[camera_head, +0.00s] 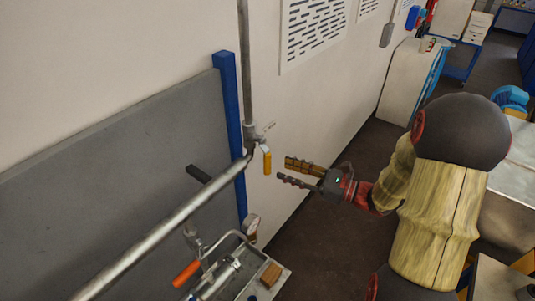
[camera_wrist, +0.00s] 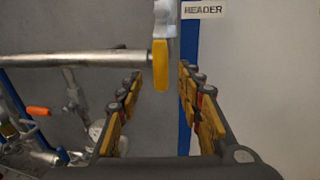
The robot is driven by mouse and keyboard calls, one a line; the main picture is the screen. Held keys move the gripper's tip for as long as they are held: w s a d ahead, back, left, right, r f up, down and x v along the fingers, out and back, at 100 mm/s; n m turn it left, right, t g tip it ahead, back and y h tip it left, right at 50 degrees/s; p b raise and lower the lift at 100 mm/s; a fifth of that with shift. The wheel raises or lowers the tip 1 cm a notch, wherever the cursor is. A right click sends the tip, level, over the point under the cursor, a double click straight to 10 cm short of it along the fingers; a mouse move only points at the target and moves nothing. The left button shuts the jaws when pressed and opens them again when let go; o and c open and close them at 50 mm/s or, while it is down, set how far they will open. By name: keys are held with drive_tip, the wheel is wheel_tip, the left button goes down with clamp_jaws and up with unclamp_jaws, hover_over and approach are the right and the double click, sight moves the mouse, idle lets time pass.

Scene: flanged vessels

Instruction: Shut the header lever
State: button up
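The header lever (camera_head: 267,161) is a yellow handle hanging down from a valve on the vertical pipe, near where it meets the sloping pipe. In the wrist view the lever (camera_wrist: 161,65) hangs near the top middle, below a metal valve body (camera_wrist: 165,18), with a "HEADER" label (camera_wrist: 203,9) to its right. My gripper (camera_head: 283,170) is to the right of the lever in the head view, open, with its fingers pointing at it and a gap between. In the wrist view my gripper (camera_wrist: 158,92) has its fingers apart, and the lever appears between them, ahead. Nothing is held.
A sloping metal pipe (camera_head: 160,232) crosses in front of a grey panel (camera_head: 120,165) with a blue post (camera_head: 231,130). A black handle (camera_head: 199,174), an orange handle (camera_head: 186,273) and a gauge (camera_head: 251,223) are lower down. White wall and open floor lie right.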

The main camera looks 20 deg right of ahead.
sight(267, 163)
drive_tip(key=p+x, duration=0.1)
drive_tip(key=x, duration=0.6)
drive_tip(key=shift+w+a, duration=0.2)
drive_tip(key=shift+w, duration=0.1)
drive_tip(key=c, duration=0.4)
clamp_jaws()
